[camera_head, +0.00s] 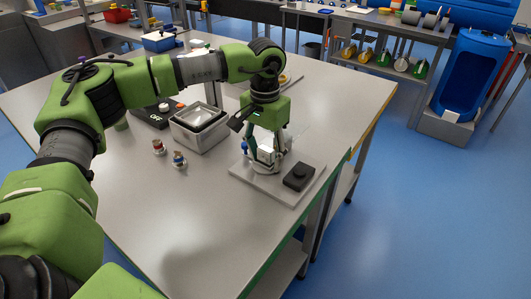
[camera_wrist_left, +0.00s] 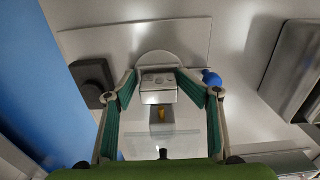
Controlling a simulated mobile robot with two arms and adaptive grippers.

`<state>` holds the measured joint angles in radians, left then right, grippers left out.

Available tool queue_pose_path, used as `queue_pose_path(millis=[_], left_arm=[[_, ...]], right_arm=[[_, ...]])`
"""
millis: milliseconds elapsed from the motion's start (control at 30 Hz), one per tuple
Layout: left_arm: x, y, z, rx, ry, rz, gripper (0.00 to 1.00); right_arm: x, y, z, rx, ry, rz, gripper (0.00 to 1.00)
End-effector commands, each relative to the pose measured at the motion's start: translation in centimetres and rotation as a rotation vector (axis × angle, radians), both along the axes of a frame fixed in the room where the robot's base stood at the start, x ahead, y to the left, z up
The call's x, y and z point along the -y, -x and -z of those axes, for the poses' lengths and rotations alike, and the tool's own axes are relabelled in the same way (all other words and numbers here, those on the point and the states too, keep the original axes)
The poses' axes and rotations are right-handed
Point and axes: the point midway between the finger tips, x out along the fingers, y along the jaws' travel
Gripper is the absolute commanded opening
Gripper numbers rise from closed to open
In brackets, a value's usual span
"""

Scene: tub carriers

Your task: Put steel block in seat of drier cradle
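My left gripper (camera_head: 264,162) points down over the base plate (camera_head: 243,172) near the table's right edge. In the left wrist view its green-padded fingers (camera_wrist_left: 159,88) close on both sides of a pale steel block (camera_wrist_left: 158,82) with small holes, with no clear gap at the tips. A grey part with an orange mark (camera_wrist_left: 161,115) and a clear panel (camera_wrist_left: 185,144) show just below it, seemingly of the drier cradle. A pale disc (camera_wrist_left: 158,58) lies behind the block. Whether the block touches the seat is hidden. My right gripper is out of view.
A black box (camera_head: 299,176) sits on the plate's right side, and a blue knob (camera_wrist_left: 211,78) is close by one finger. A grey metal tub (camera_head: 201,141) and two small capped items (camera_head: 159,147) (camera_head: 179,160) stand to the left. The front of the table is clear.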

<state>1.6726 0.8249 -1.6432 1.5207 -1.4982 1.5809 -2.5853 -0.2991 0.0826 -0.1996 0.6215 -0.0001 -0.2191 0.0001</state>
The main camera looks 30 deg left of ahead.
Motion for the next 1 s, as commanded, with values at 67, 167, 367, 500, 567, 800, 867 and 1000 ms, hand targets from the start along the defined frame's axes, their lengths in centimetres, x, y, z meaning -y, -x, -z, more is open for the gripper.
queue_pose_path(millis=[67, 167, 367, 500, 567, 800, 867, 1000], left_arm=[[0.1, 0.0, 0.1, -0.001, 0.002, 0.001, 0.47], [0.1, 0.0, 0.1, 0.000, 0.003, 0.002, 0.47], [0.1, 0.0, -0.3, 0.001, 0.003, 0.002, 0.47], [0.1, -0.1, -1.8, 0.004, 0.003, 0.001, 0.47], [0.1, -0.2, -2.9, 0.007, 0.004, 0.001, 0.47], [0.2, -0.2, -8.4, 0.007, 0.003, 0.002, 0.47], [0.1, -0.2, -9.6, 0.006, 0.004, 0.001, 0.47], [0.2, -0.2, -11.7, 0.005, 0.004, 0.003, 0.47]], right_arm=[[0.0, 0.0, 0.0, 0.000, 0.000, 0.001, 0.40], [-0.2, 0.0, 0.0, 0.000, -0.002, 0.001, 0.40], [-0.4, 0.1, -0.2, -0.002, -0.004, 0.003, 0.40], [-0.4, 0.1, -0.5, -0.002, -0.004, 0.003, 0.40], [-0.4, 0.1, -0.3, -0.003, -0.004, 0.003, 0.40], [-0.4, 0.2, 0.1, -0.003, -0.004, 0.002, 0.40], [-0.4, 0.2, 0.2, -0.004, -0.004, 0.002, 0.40], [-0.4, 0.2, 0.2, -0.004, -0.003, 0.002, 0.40]])
